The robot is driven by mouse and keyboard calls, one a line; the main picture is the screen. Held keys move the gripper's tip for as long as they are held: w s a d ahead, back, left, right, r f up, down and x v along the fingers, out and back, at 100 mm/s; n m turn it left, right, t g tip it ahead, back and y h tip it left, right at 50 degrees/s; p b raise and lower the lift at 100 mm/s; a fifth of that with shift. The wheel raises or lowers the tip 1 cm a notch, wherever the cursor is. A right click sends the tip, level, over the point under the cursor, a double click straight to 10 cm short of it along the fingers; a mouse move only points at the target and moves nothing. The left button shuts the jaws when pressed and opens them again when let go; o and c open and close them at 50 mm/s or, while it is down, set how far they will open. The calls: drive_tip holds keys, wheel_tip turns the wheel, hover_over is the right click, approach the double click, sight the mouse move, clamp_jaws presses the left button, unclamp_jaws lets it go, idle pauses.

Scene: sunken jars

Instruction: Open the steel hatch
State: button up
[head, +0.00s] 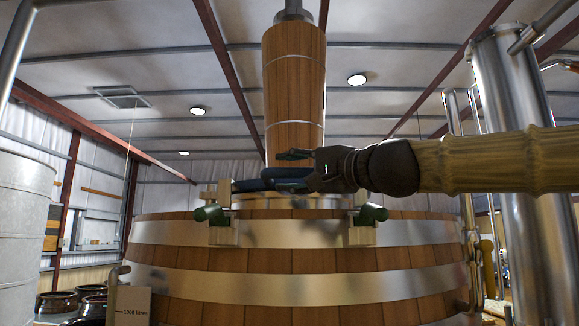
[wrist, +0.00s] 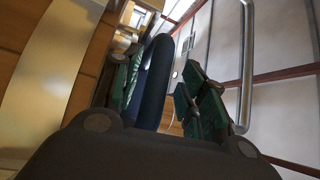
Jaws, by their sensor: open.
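My gripper (head: 293,169) reaches in from the right above a large wooden vat, with its fingers apart. In the wrist view my gripper (wrist: 163,92) shows green finger pads with a dark blue rounded bar (wrist: 155,82) between them. The bar lies close to the left finger, with a gap to the right finger. In the head view the blue bar (head: 240,185) sits low over the vat's top, partly hidden by my gripper. A steel rim (head: 290,202) shows on the vat's top below it. The steel hatch's face is not clearly visible from this low angle.
The wooden vat (head: 300,261) has broad steel bands. Green knobs (head: 207,213) (head: 371,214) stand at its upper edge. A wooden column (head: 293,90) rises behind my gripper. A steel cylinder (head: 515,100) stands right, a grey drum (head: 22,220) left, with dark jars (head: 57,303) below.

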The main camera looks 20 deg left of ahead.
drive_tip(key=shift+w+a, duration=0.5)
drive_tip(key=shift+a, duration=0.1)
drive_tip(key=shift+s, duration=0.1)
clamp_jaws()
drive_tip(key=shift+a, duration=0.1)
